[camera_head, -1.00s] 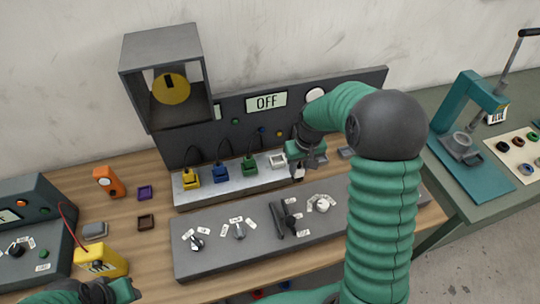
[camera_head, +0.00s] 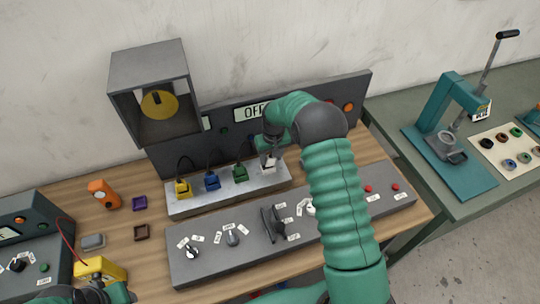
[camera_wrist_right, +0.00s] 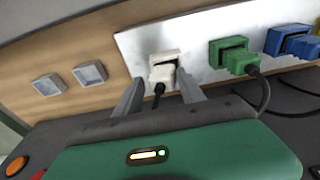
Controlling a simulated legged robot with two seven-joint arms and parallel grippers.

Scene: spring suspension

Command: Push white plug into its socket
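The white plug (camera_wrist_right: 161,75) sits at the mouth of its white socket (camera_wrist_right: 166,56) in the right wrist view, its dark cord running back toward my gripper. How deep it sits is hard to judge. My right gripper (camera_wrist_right: 160,84) has its fingers on either side of the plug with gaps visible, so it looks open. In the head view, my right gripper (camera_head: 268,158) is at the right end of the pale socket strip (camera_head: 228,190) and partly hides the white plug. My left gripper (camera_head: 97,293) is at the bottom left edge, its fingers unclear.
Yellow (camera_head: 183,188), blue (camera_head: 211,181) and green (camera_head: 240,173) plugs stand in a row left of the white one. A grey panel with knobs (camera_head: 232,238) lies in front. A grey box (camera_head: 152,95) overhangs at the back left.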

